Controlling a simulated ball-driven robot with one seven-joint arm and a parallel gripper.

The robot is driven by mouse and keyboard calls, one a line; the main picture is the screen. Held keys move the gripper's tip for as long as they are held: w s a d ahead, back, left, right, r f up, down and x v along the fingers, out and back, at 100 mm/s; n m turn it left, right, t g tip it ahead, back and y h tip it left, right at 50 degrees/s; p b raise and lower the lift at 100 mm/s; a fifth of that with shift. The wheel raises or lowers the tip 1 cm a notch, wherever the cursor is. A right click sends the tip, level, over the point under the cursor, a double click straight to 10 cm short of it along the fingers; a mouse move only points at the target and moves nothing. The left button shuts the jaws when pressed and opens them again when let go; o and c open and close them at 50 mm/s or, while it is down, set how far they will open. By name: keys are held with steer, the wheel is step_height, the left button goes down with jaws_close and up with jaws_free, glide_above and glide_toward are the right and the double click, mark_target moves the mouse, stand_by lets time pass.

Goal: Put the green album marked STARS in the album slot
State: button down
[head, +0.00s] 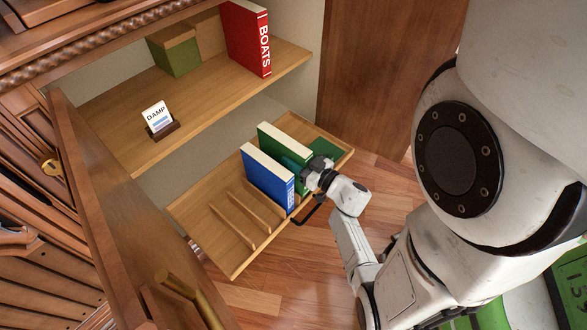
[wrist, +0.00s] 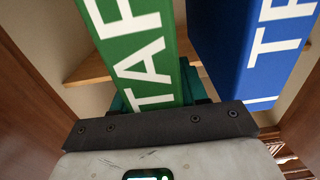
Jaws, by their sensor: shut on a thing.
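The green album (head: 277,137) stands upright in the pull-out tray (head: 192,224), just beyond a blue album (head: 265,182). Its spine (wrist: 140,50) shows part of the word STARS in white letters in the wrist view. My gripper (head: 308,172) is shut on the green album at its spine end, with teal fingers on either side. The wrist view also shows my gripper (wrist: 160,96) close against the spine. The album's lower part is hidden by the blue album and my gripper, so I cannot tell whether it rests on the tray floor.
Wooden dividers (head: 233,219) stand in the tray's near part, with empty slots there. A green pad (head: 325,149) lies at the far end. The shelf above holds a DAMP card (head: 157,115), a green box (head: 174,52) and a red BOATS album (head: 246,38). An open cabinet door (head: 110,205) stands at left.

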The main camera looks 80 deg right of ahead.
steer(key=shift+w+d+f+b, duration=0.2)
steer(key=shift+w+f+b, duration=0.05)
steer(key=shift+f+b, duration=0.2)
steer(key=shift+w+f+b, duration=0.1)
steer(key=shift+f+b, duration=0.7)
steer(key=shift+f, duration=0.8)
steer(key=c, duration=0.6)
jaws_free()
steer(key=shift+f, duration=0.1)
steer(key=p+v, duration=0.3)
steer(key=v, duration=0.9)
steer(key=shift+p, duration=0.3)
